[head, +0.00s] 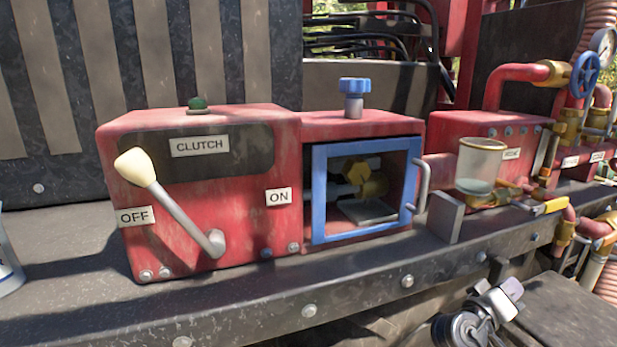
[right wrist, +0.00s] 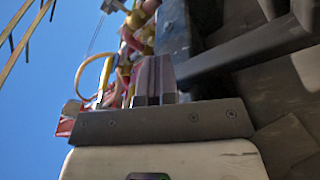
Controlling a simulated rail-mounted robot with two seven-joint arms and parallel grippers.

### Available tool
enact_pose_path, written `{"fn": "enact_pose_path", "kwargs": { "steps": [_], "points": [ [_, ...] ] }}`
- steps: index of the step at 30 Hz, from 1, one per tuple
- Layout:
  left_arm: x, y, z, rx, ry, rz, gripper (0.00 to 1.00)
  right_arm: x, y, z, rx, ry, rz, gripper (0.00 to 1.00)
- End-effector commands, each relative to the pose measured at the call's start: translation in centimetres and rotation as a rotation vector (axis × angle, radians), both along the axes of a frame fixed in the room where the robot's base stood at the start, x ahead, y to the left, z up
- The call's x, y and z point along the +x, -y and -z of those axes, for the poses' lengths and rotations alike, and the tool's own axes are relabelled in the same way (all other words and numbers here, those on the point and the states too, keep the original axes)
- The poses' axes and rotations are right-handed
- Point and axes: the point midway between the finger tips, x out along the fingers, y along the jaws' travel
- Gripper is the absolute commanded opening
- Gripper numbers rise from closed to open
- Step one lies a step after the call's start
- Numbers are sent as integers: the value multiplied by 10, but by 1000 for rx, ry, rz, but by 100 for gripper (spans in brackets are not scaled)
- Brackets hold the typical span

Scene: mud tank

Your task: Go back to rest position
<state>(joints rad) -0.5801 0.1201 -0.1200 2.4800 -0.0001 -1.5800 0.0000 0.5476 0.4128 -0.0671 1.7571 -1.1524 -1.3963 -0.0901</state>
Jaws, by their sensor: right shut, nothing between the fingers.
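My right gripper (head: 507,293) is low at the right in the head view, below the front edge of the dark metal ledge (head: 360,290). It is apart from the machine and holds nothing. In the right wrist view its two fingers (right wrist: 155,82) are together with nothing between them. My left gripper is not in view.
A red clutch box (head: 220,235) has its cream-knobbed lever (head: 170,200) tilted towards the OFF label. Beside it is a blue-framed window (head: 319,195) with a grey handle. A clear cup (head: 480,166), pipes and a blue valve wheel (head: 585,74) stand at the right.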

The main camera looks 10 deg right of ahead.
Motion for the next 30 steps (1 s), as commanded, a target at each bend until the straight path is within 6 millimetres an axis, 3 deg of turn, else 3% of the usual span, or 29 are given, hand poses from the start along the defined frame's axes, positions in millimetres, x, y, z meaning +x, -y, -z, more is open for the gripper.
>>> {"fn": "enact_pose_path", "kwargs": {
  "steps": [5,10,15,18,24,30],
  "points": [
    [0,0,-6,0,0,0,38,5,-49,12,330,103,-285,0],
    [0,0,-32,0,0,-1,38,-14,-133,49,680,37,-596,0],
    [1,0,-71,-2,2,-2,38,-81,-223,92,1001,-145,-838,0],
    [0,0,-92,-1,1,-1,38,-126,-254,108,1130,-228,-890,0],
    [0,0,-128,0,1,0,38,-209,-278,139,1291,-372,-808,0],
    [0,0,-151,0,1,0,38,-273,-286,166,1397,-499,-693,0]
  ]
}}
